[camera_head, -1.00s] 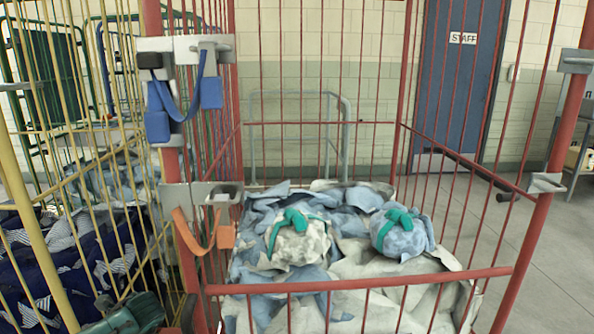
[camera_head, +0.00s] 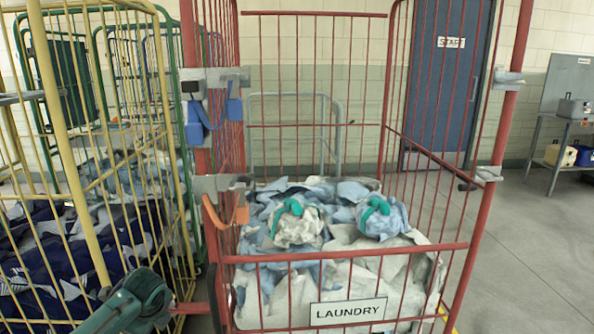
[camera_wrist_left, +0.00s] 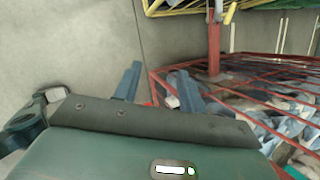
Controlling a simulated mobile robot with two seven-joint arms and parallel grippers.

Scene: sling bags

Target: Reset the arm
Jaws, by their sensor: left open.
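Two bundles with teal straps, a mottled white one (camera_head: 297,230) and a pale blue one (camera_head: 383,222), lie on the heaped cloth in a red cage (camera_head: 350,254), away from the gripper. My right gripper is not in view.
The red cage carries a LAUNDRY sign (camera_head: 348,311), a blue strap (camera_head: 198,122) and an orange strap (camera_head: 226,214). A yellow cage (camera_head: 72,150) with dark blue cloth stands at the left. Open floor (camera_head: 525,250) lies at the right, before a table (camera_head: 553,150).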

